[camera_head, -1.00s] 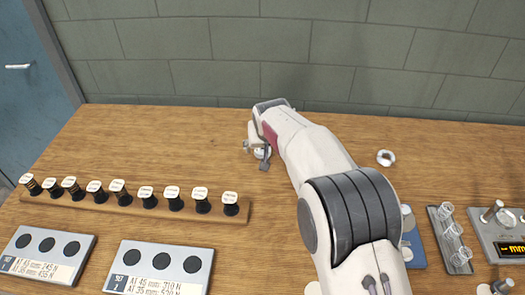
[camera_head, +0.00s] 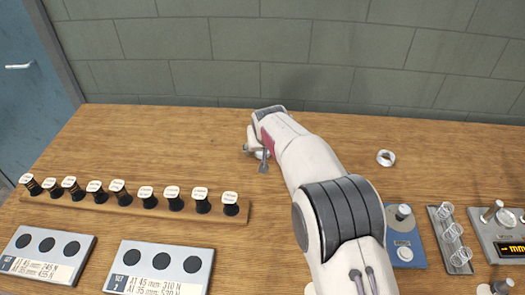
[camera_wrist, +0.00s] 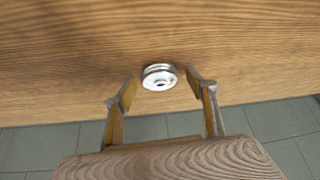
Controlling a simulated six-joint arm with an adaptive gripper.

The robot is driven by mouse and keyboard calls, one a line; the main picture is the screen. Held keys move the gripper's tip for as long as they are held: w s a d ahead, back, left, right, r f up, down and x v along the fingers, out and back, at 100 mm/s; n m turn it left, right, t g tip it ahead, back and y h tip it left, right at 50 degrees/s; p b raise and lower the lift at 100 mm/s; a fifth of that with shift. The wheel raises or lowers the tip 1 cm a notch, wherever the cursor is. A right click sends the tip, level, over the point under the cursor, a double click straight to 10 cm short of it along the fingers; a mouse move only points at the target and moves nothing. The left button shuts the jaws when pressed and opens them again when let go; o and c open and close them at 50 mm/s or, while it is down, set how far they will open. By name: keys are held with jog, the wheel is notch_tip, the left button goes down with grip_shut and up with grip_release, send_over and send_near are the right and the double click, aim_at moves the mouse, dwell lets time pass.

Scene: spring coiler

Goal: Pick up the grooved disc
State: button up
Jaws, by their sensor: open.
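My gripper (camera_wrist: 161,87) is open, one finger on each side of the disc, with gaps visible. In the head view my gripper (camera_head: 255,158) is low near the back of the table, and the disc is mostly hidden there by the gripper and arm.
A pale ring-shaped part (camera_head: 385,158) lies to the right. A wooden rack (camera_head: 120,209) of labelled black pieces stands at left, with two label plates (camera_head: 45,256) in front. A blue device (camera_head: 405,247) and a tray of clear tubes (camera_head: 450,240) stand at right.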

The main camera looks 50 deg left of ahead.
jog(key=c, duration=1.4)
jog(key=shift+r, duration=0.2)
jog(key=shift+r, duration=4.9)
